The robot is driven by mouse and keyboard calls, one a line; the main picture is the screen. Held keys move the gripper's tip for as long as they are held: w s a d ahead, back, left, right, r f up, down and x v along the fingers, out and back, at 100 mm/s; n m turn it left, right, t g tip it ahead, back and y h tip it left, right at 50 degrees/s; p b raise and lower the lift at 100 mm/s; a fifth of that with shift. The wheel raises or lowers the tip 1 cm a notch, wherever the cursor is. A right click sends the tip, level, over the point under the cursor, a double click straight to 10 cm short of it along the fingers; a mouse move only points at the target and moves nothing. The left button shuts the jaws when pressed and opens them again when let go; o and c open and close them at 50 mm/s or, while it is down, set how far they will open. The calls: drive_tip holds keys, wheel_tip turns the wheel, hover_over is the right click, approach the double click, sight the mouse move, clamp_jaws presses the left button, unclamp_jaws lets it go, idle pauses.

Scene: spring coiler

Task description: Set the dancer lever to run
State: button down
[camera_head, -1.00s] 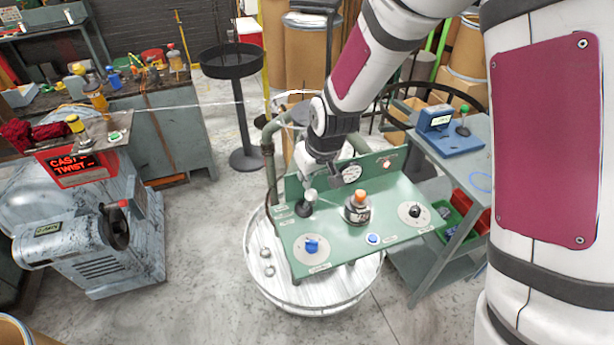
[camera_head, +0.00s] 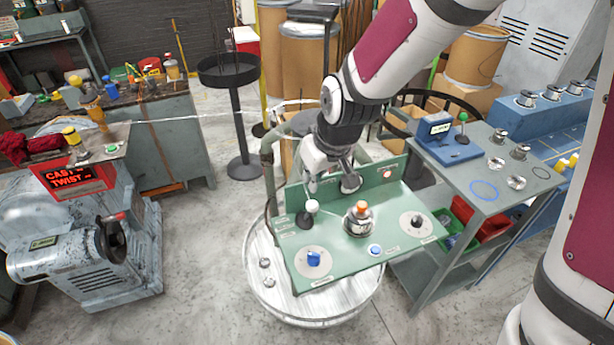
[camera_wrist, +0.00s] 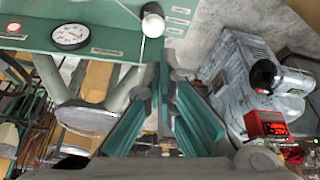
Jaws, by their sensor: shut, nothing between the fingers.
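The lever with a white ball knob (camera_head: 312,206) stands at the left back of the green control panel (camera_head: 335,262), on a dark round base. It leans slightly right in the head view. The white knob also shows in the wrist view (camera_wrist: 153,25), just beyond the fingertips. My gripper (camera_head: 313,184) is shut and empty, pointing down just above and behind the knob. In the wrist view the fingers (camera_wrist: 166,72) come together close to the lever's knob, with a small gap seeming to remain; contact cannot be told. The panel labels are too small to read.
The panel also carries a blue knob (camera_head: 313,258), an orange-topped part (camera_head: 359,218), a blue button (camera_head: 375,249) and a black knob (camera_head: 416,221). A gauge (camera_wrist: 70,34) is on its back plate. A grey cart (camera_head: 480,180) stands right, a coiler machine (camera_head: 80,260) left.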

drive_tip(key=shift+s+d+r, duration=0.25)
drive_tip(key=shift+s+r, duration=0.25)
drive_tip(key=shift+s, duration=0.25)
drive_tip(key=s+d+r+m+h, duration=0.1)
drive_tip(key=s+d+r+m, duration=0.1)
drive_tip(key=s+d+r, duration=0.4)
drive_tip(key=s+d+r+m+t, duration=0.1)
drive_tip(key=s+d+r+m, duration=0.2)
drive_tip(key=s+d+r, duration=0.3)
drive_tip(key=s+r, duration=0.5)
drive_tip(key=s, duration=0.2)
drive_tip(key=shift+s+d+r+t+h, duration=0.2)
drive_tip(key=shift+s+t+h, duration=0.1)
drive_tip(key=shift+s+h, duration=0.1)
